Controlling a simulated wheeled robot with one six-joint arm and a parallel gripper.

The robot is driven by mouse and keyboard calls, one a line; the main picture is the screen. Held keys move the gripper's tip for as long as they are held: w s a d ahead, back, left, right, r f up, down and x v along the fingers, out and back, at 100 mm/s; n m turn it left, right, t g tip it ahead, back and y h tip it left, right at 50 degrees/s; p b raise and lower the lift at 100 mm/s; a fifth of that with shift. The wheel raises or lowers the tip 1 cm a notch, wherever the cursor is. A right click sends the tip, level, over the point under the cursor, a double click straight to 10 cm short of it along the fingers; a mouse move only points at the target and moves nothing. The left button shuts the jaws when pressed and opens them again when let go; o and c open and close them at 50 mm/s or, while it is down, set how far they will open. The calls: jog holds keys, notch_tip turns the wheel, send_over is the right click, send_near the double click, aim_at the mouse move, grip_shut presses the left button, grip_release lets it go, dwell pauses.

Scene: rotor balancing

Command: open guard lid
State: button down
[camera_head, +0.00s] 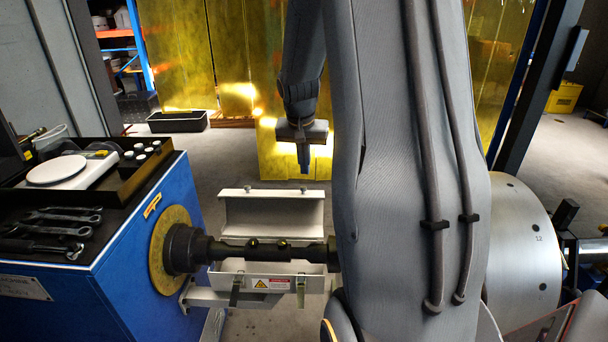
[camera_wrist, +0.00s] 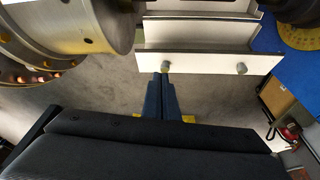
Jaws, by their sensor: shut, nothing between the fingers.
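The guard lid (camera_head: 272,212) is a pale, channel-shaped cover with two small knobs along its upper edge. It stands swung up and open behind the dark shaft (camera_head: 265,252), above the white lower guard box (camera_head: 268,268) with its warning label. In the wrist view the lid (camera_wrist: 205,62) shows its edge strip and both knobs. My gripper (camera_head: 304,170) points down just above the lid's right knob in the head view. In the wrist view my gripper (camera_wrist: 161,78) is shut and empty, its tips close to the left knob. I cannot tell whether they touch.
A blue machine cabinet (camera_head: 140,235) with wrenches and a black tray stands at the left. A large grey rotor disc (camera_head: 522,240) is at the right; the wrist view shows a rotor (camera_wrist: 75,25) close at upper left. Floor behind the lid is clear.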

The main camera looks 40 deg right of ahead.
jog(key=shift+s+a+r, duration=0.2)
jog(key=shift+r, duration=0.3)
jog(key=shift+s+a+r, duration=0.2)
jog(key=shift+a+r, duration=0.05)
jog(key=shift+r, duration=0.25)
jog(key=shift+s+a+r, duration=0.2)
jog(key=shift+r, duration=0.3)
